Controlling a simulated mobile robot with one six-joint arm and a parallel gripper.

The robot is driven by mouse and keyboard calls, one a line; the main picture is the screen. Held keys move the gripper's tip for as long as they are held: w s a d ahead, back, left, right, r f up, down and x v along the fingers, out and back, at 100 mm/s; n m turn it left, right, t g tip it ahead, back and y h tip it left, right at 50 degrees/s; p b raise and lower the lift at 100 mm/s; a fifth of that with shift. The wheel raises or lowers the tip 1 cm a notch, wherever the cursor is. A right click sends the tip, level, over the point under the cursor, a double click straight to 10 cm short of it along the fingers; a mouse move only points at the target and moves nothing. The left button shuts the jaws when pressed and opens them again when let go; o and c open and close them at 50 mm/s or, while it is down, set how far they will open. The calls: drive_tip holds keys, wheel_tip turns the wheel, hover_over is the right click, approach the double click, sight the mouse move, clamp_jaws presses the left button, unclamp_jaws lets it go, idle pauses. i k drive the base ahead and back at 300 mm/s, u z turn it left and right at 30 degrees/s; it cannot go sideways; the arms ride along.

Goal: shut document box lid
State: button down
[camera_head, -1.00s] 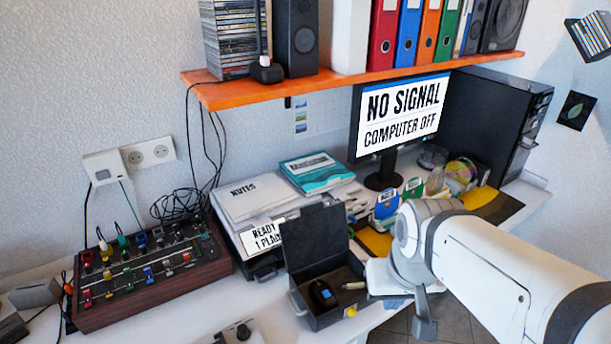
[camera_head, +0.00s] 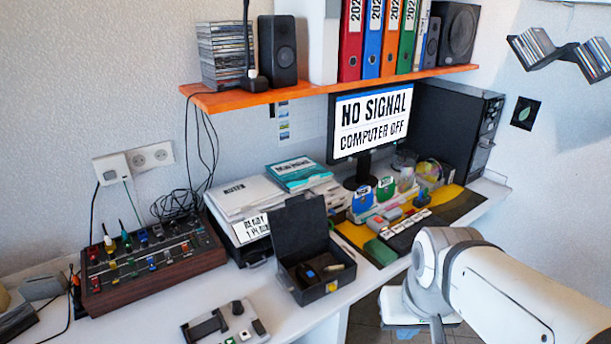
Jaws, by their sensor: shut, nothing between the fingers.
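The dark document box (camera_head: 312,293) stands on the white desk near its front edge, below the middle of the head view. Its lid (camera_head: 300,228) is open and stands upright at the back of the box. A yellow patch marks the front wall. My gripper (camera_head: 437,331) hangs at the bottom edge of the view, right of the box and apart from it. Only part of it shows, and it holds nothing that I can see.
A brown mixer panel (camera_head: 150,275) and a grey device (camera_head: 228,328) stand left of the box. Papers (camera_head: 245,197) lie behind it. A keyboard (camera_head: 408,233) and small boxes lie to the right. An orange shelf (camera_head: 300,93) hangs above, with a monitor (camera_head: 372,118) below it.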

sight(303, 223)
drive_tip(key=u, duration=0.05)
drive_tip(key=i, duration=1)
drive_tip(key=z, duration=0.05)
